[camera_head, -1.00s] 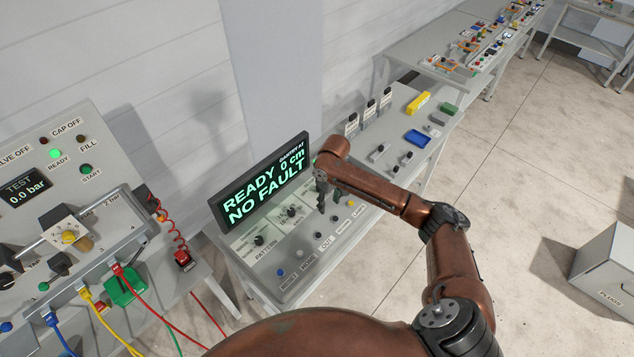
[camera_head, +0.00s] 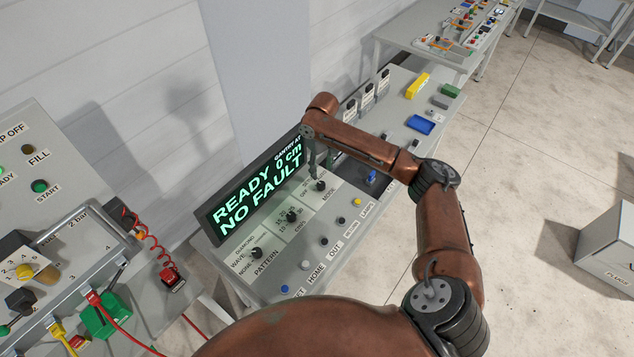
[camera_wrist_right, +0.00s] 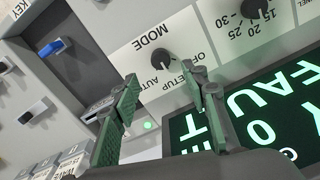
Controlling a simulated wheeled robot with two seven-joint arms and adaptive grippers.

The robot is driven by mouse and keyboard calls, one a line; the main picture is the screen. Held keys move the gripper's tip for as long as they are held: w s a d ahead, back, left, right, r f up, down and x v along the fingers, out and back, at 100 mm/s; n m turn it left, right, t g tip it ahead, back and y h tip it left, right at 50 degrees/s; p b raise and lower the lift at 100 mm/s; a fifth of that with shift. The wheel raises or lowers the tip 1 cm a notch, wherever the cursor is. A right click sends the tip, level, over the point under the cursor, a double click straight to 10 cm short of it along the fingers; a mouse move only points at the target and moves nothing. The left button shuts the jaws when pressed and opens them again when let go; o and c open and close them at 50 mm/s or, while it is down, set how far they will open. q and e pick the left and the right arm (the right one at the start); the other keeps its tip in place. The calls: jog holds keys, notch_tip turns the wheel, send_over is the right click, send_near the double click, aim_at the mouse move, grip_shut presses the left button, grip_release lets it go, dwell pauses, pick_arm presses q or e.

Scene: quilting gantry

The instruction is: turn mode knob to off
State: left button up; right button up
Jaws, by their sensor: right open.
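The mode knob (camera_head: 320,186) is a small black knob on the grey control panel (camera_head: 335,262), beside the display's right end. In the right wrist view the mode knob (camera_wrist_right: 160,62) sits on a white plate marked MODE, OFF, SETUP and AUTO. I cannot tell clearly which mark its pointer faces. My right gripper (camera_head: 314,166) is above the panel at this knob, pointing down. In the wrist view the right gripper (camera_wrist_right: 164,78) is open, its green-padded fingers apart on either side of the knob in the picture, holding nothing. Contact cannot be seen. My left gripper is out of view.
The display (camera_head: 258,190) reads READY, 0 cm, NO FAULT and stands close behind the knobs. Two more black knobs, the pattern knob (camera_head: 256,253) and another (camera_head: 291,216), are to the left. Several buttons line the front. A blue key switch (camera_wrist_right: 55,47) is nearby.

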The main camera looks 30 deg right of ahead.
aim_at(321, 183)
jog(key=shift+w+f, duration=0.1)
jog(key=shift+f, duration=1.1)
notch_tip(321, 183, down, 5)
jog(key=shift+r, duration=0.1)
jog(key=shift+f, duration=0.5)
pick_arm(q)
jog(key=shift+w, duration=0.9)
jog(key=shift+p, duration=0.3)
pick_arm(e)
grip_shut()
